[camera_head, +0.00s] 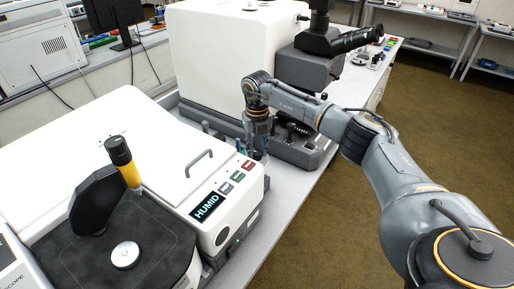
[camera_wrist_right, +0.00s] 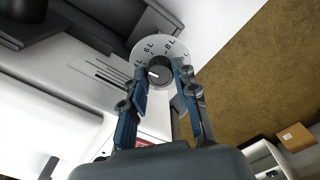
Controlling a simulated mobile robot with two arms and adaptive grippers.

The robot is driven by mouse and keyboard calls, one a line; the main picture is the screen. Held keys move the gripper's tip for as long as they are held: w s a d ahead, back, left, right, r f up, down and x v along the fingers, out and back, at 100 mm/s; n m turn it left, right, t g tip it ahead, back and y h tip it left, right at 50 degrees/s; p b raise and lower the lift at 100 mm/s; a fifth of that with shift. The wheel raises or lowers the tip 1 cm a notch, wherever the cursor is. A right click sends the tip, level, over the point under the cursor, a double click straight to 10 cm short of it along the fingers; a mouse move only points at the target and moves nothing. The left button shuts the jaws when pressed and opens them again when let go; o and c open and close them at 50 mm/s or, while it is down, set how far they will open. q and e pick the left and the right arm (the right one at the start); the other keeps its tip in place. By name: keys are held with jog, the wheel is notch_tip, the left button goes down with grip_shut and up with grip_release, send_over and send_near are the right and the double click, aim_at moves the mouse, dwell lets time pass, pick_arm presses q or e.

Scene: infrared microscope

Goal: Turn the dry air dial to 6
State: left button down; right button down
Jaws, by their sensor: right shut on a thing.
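The dry air dial (camera_wrist_right: 160,72) is a dark grey knob on a round white scale plate (camera_wrist_right: 152,44) with black numbers, 6L and 8L among them. A small light mark shows on the knob's face; which number it lines up with I cannot tell. My right gripper (camera_wrist_right: 162,82) has its two blue-padded fingers on either side of the knob and is shut on it. In the head view my right gripper (camera_head: 259,148) points down between two instruments and hides the dial. My left gripper is in neither view.
A white instrument with a HUMID display (camera_head: 208,206) and coloured buttons stands close to my right gripper. A large white microscope housing (camera_head: 225,50) stands behind it. A metal handle (camera_head: 199,163) rises nearby. Open floor (camera_head: 425,130) lies to the right.

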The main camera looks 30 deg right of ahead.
aim_at(257, 152)
jog(key=m+p, duration=0.1)
jog(key=m, duration=0.5)
jog(key=shift+m, duration=0.4)
dwell(0.3)
jog(key=c, duration=1)
grip_release()
jog(key=shift+r, duration=0.1)
notch_tip(257, 152, up, 12)
jog(key=shift+f, duration=0.1)
